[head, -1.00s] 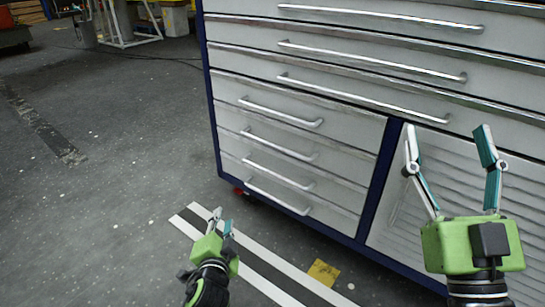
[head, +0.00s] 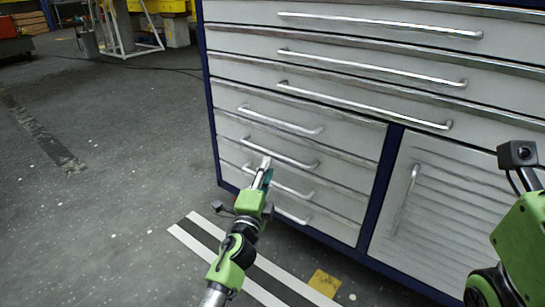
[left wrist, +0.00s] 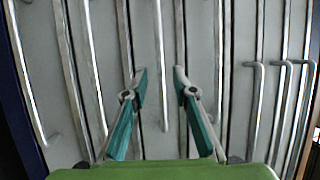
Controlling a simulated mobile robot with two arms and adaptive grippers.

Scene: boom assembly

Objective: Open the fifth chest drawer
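The chest (head: 381,190) stands in front of me with its drawers shut. The fifth drawer from the top, a short one, has a silver bar handle (head: 285,155). My left gripper (head: 266,164) is at this handle, in front of the left drawer stack. In the left wrist view its two teal fingers (left wrist: 161,73) are apart, and a handle bar (left wrist: 161,45) shows between them; whether they touch it I cannot tell. Part of my right arm's green body (head: 525,235) shows at the right edge; its fingers are not visible.
Other handles lie close above (head: 280,121) and below (head: 280,182) the fifth one. A ribbed door (head: 450,210) is to the right. Open floor (head: 110,180) lies left of the chest. Striped tape (head: 190,238) and a yellow floor mark (head: 324,283) are in front.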

